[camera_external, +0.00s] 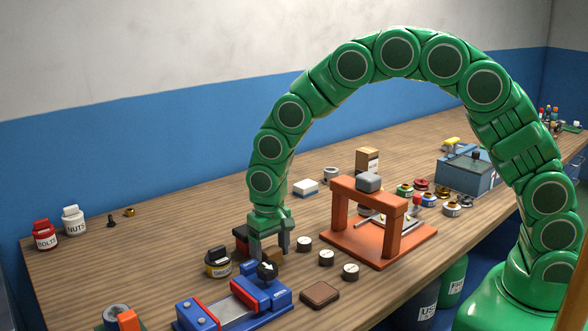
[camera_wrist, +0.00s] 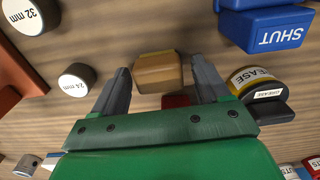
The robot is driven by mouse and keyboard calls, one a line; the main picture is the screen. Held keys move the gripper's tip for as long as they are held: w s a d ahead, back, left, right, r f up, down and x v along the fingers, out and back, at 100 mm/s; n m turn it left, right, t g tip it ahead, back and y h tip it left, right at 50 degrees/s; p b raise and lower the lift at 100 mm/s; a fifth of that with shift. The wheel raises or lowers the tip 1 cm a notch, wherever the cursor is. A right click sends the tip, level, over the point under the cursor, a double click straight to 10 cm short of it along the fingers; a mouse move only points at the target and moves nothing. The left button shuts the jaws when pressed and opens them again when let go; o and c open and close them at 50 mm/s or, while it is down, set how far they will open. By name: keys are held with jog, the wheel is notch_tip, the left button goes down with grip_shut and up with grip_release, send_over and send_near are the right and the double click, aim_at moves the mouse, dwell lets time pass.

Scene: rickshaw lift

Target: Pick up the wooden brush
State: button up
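The wooden brush (camera_wrist: 158,72) shows in the wrist view as a tan wooden block with rounded corners. It lies on the bench just beyond my fingertips, between their lines, with a gap on each side. My gripper (camera_wrist: 165,80) is open and empty, pointing down. In the external view my gripper (camera_external: 270,246) hangs low over the bench, and a small tan part of the brush (camera_external: 275,256) shows between the fingers. The fingers and a dark knob hide most of it there.
A blue vise (camera_external: 225,312) stands close in front. A grease tin (camera_external: 218,265) sits left of my gripper. Round weights (camera_external: 326,258) and an orange press frame (camera_external: 375,240) stand to the right. A dark brown block (camera_external: 320,293) lies front right. The bench's back left is mostly clear.

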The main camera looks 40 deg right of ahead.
aim_at(271, 249)
jog(key=c, duration=0.9)
jog(key=shift+r, duration=0.1)
notch_tip(271, 249, up, 3)
jog(key=shift+s+d+r, duration=0.1)
jog(key=shift+s+r, duration=0.05)
jog(key=shift+r, duration=0.05)
jog(key=s+d+r, duration=0.7)
jog(key=s+r, duration=0.2)
jog(key=s, duration=0.2)
jog(key=shift+s+r, duration=0.2)
jog(key=shift+s, duration=0.15)
